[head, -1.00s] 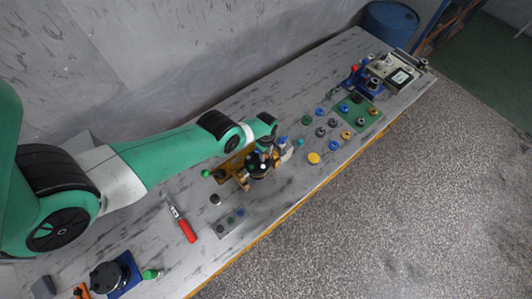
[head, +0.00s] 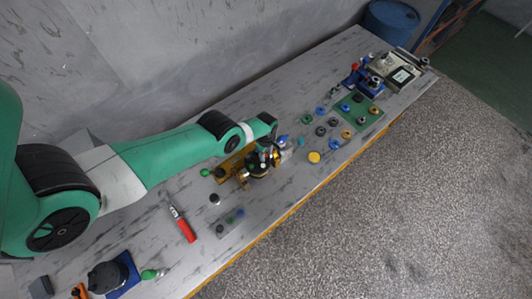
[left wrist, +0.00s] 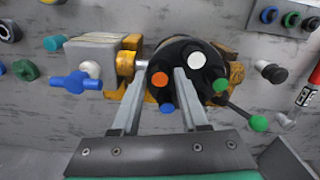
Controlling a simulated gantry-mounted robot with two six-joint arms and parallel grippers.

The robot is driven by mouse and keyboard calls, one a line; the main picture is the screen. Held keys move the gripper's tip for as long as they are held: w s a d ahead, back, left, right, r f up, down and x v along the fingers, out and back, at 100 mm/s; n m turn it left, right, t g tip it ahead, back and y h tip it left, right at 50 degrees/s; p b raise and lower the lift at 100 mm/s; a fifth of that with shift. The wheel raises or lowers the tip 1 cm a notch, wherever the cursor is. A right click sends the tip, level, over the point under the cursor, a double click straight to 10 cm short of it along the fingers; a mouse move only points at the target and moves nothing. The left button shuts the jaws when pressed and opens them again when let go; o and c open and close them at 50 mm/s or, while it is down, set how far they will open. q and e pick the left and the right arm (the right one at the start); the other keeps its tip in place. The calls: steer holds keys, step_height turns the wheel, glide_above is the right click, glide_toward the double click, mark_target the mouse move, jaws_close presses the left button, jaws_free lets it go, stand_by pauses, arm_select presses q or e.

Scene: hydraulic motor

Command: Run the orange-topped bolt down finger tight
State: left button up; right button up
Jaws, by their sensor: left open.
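The orange-topped bolt (left wrist: 160,79) stands in the black hydraulic motor (left wrist: 185,58) in the left wrist view. White (left wrist: 197,60), green (left wrist: 221,86) and blue (left wrist: 167,107) tops sit around it on the same motor. My left gripper (left wrist: 161,70) is open, with one finger on each side of the orange top. I cannot tell whether either finger touches it. In the head view my left gripper (head: 268,150) is over the motor (head: 259,170) and partly hides it. My right gripper is in neither view.
The motor is held in a yellow fixture (left wrist: 132,64). A blue-handled part (left wrist: 75,82) is at its left. A red-handled tool (head: 184,226) and a small grey plate (head: 230,224) lie nearby. A green plate (head: 360,116) with several coloured parts is farther right.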

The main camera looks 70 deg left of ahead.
arm_select(q)
steer(key=shift+f+b, duration=0.5)
steer(key=shift+f, duration=0.05)
steer(key=shift+r, duration=0.25)
jaws_close()
steer(key=m, duration=0.4)
stand_by(0.3)
steer(key=shift+m, duration=0.3)
steer(key=m, duration=0.4)
jaws_free()
